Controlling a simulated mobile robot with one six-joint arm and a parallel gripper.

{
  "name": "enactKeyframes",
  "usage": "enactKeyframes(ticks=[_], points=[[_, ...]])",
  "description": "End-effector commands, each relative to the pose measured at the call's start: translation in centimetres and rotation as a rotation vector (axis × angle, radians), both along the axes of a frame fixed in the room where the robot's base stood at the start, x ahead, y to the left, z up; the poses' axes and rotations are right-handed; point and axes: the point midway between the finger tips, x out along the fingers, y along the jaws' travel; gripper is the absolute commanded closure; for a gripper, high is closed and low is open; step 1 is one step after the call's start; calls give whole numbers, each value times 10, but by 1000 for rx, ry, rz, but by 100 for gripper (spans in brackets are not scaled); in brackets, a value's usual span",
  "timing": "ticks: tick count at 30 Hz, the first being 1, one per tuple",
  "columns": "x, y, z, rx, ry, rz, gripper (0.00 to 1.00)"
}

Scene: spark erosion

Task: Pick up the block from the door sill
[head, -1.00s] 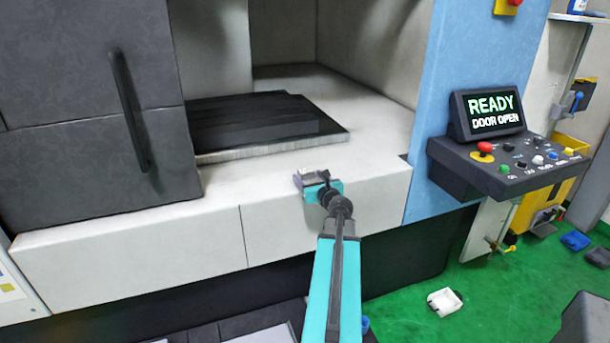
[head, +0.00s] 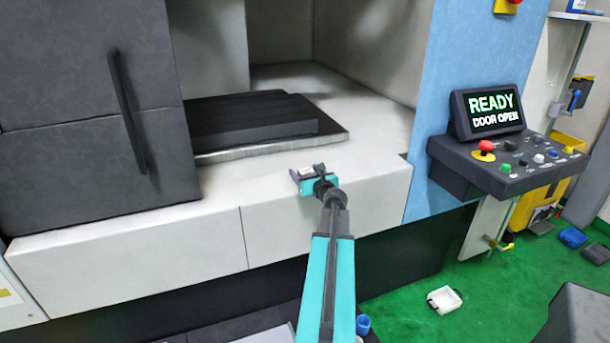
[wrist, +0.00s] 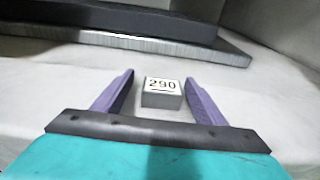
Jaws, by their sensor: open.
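The block (wrist: 162,93) is small and grey with a white top marked "290". In the wrist view it rests on the pale door sill (wrist: 60,92), between the two purple fingers of my gripper (wrist: 160,92). The fingers are open, with a gap on each side of the block. In the head view my gripper (head: 302,176) is low over the sill (head: 235,185), in front of the machine's opening. There my gripper and wrist mostly hide the block.
A dark slotted table (head: 255,120) with a metal edge stands behind the sill. A dark door (head: 90,120) with a long handle is at left. A control panel (head: 510,160) reading "READY DOOR OPEN" juts out at right. Bare sill lies on both sides of my gripper.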

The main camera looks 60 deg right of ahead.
Motion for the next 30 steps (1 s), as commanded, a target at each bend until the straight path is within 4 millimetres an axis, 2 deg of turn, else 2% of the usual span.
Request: enactKeyframes(ticks=[17, 20, 28, 30], points=[[-12, -11, 0, 0, 0, -17, 35], [-12, -11, 0, 0, 0, -18, 48], [-13, -11, 0, 0, 0, -19, 94], [-13, -12, 1, 0, -1, -19, 95]])
